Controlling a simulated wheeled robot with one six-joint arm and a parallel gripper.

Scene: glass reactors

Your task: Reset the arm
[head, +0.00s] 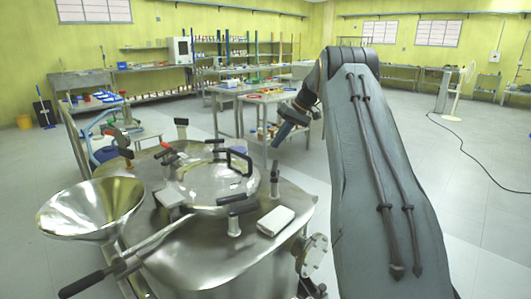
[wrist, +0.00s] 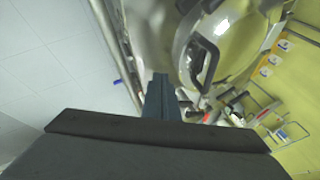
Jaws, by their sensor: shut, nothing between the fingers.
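My arm (head: 375,170) reaches forward on the right of the head view, its grey upper link large and close. Beyond it the wrist bends down to the left, with a dark end part at the side of the link. In the wrist view my gripper (wrist: 160,95) shows as narrow blue-grey fingers, closed together with nothing between them. Past the fingers, the steel reactor lid with its black handle (wrist: 203,62) fills the upper middle. The gripper appears apart from the lid.
The steel reactor (head: 215,255) stands front left, with a round lid (head: 215,180), black-handled clamps, a funnel (head: 92,208) and a white block (head: 276,220) on top. A table (head: 270,97) with small items is behind. Floor on the right is free, except for a fan (head: 462,90) and its cable.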

